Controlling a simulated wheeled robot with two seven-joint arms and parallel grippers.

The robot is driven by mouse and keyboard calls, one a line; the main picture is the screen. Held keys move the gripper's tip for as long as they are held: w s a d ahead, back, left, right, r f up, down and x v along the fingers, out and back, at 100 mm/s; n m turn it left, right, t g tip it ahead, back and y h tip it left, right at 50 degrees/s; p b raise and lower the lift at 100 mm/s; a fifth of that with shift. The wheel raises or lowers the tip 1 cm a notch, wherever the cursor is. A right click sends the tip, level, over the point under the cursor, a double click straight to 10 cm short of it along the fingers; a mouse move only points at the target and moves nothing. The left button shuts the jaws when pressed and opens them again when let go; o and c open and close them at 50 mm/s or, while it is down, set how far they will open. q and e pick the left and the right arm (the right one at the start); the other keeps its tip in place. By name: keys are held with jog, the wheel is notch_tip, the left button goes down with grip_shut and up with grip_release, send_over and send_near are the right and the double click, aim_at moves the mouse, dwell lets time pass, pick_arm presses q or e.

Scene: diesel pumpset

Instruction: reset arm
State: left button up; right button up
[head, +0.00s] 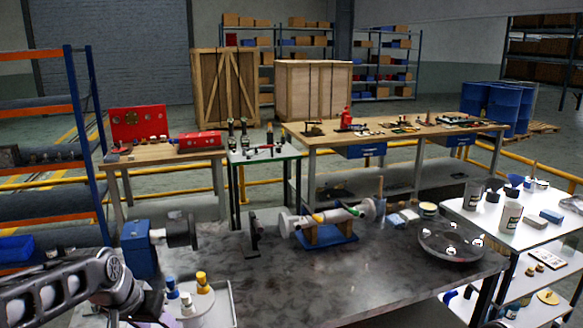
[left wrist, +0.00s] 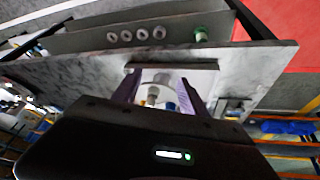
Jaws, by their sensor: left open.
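My left arm comes in from the lower left in the head view, and its gripper end (head: 150,308) is low and partly cut off by the bottom edge. In the left wrist view my left gripper (left wrist: 160,84) has its two purplish fingers spread, with nothing held between them. Beyond the gap is a pale tray area with small yellow and blue things (left wrist: 160,98). In the head view, a white tray (head: 232,305) with small blue- and yellow-capped pieces (head: 201,280) stands right of the gripper. My right gripper is not in view.
The dark bench (head: 330,285) carries a blue-based machine (head: 138,250), a shaft on a blue stand (head: 325,232) and a round plate (head: 452,247). A white cart (head: 480,215) with cups stands right. The bench's front middle is clear.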

pick_arm(q)
jog(key=s+d+f+n+h, duration=0.1)
jog(key=s+d+f, duration=0.1)
jog(key=d+f, duration=0.65)
jog(key=s+d+f+n+h, duration=0.1)
jog(key=d+f, duration=0.3)
jog(key=f, duration=1)
jog(key=s+d+f+g, duration=0.1)
jog(key=s+d+f, duration=0.2)
jog(key=s+f, duration=0.2)
jog(key=s+d+f+g, duration=0.1)
jog(key=s+d+f, duration=0.2)
jog(key=s, duration=0.7)
jog(key=s+d+f+g+h, duration=0.1)
jog(key=s+d+f+g, duration=0.1)
jog(key=s+f, duration=0.5)
jog(key=shift+s+d, duration=0.5)
jog(key=shift+s, duration=0.3)
